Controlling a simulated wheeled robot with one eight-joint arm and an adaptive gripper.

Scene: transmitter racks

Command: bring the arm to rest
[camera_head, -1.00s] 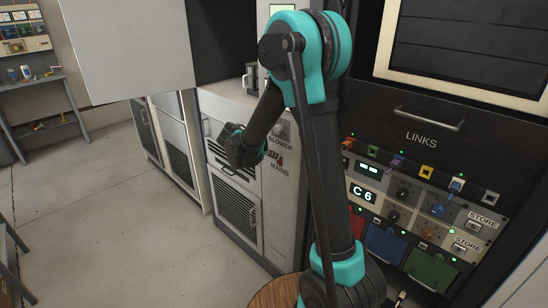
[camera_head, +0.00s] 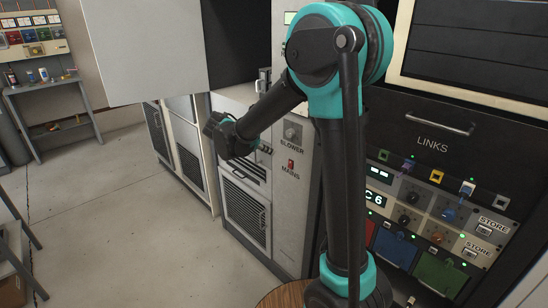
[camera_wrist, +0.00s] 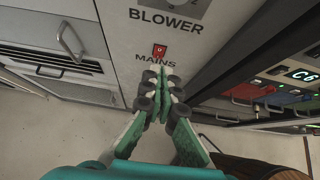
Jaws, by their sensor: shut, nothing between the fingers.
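My arm (camera_head: 345,190), black with teal joints, rises in front of the racks in the head view. Its forearm reaches left, toward the cabinet labelled BLOWER and MAINS (camera_head: 300,215). My gripper (camera_wrist: 166,78) is shut and empty in the wrist view, its green fingers together. The fingertips appear just below the red MAINS switch (camera_wrist: 160,50); whether they touch the panel I cannot tell. In the head view the wrist end hides most of the gripper. The MAINS switch also shows there (camera_head: 291,165), to the right of the wrist.
The LINKS rack (camera_head: 432,144) with coloured plugs and STORE panels stands close on the right. A pale panel (camera_head: 140,50) juts out at upper left. A grey side table (camera_head: 50,90) stands far left. The floor (camera_head: 120,220) at left centre is clear.

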